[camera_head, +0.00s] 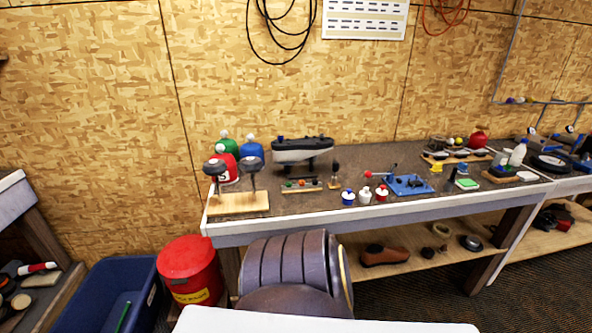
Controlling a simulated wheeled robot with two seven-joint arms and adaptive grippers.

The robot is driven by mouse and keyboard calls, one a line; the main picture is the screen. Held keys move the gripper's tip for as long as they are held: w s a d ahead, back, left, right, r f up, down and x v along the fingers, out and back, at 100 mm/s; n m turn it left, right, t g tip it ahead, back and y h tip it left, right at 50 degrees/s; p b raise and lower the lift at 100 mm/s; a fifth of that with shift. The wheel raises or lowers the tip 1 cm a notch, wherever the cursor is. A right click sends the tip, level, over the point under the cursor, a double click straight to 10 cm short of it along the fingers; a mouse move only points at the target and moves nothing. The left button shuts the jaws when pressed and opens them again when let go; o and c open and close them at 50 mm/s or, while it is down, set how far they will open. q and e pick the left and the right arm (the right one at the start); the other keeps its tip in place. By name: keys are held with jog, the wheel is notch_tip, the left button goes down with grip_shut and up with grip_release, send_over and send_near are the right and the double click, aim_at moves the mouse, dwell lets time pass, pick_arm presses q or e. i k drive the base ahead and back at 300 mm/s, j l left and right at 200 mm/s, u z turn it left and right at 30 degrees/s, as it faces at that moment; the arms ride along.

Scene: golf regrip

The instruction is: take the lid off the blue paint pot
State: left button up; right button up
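The blue paint pot (348,198) stands upright on the workbench near its front edge. It is small and blue with a pale top, so its lid seems to be on, though it is too small to be sure. Just right of it stand a white pot (365,196) with a dark top and a red pot (382,194) with a pale top. Neither of my grippers shows in the head view.
The workbench (300,212) runs along the chipboard wall. A blue fixture (408,185) lies right of the pots, and a wooden stand (238,203) with golf clubs is at the left end. A red bin (190,268) and a blue tub (105,295) stand on the floor.

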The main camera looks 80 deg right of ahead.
aim_at(349, 194)
jog(key=z, duration=3.4)
